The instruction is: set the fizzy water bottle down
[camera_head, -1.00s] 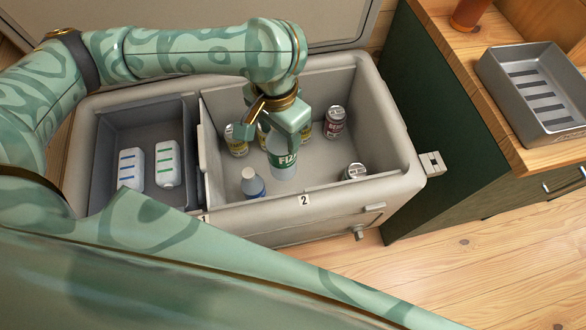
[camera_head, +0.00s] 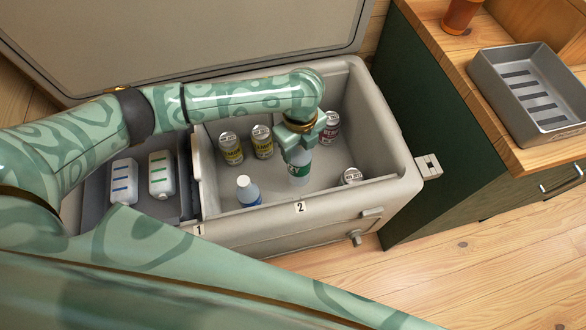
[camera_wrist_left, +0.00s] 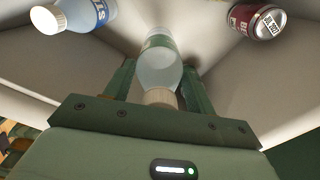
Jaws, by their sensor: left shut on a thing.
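The fizzy water bottle (camera_head: 299,171) is clear with a green-and-white label and stands about upright inside compartment 2 of the grey cooler (camera_head: 262,222). My left gripper (camera_head: 299,150) points down and is shut on its upper part. In the left wrist view the bottle (camera_wrist_left: 158,66) sits between the two fingers, its pale cap near the palm. I cannot tell whether its base touches the cooler floor. My right gripper is not in view.
White packs (camera_head: 124,181) lie in compartment 1. A grey tray (camera_head: 530,90) sits on the right counter.

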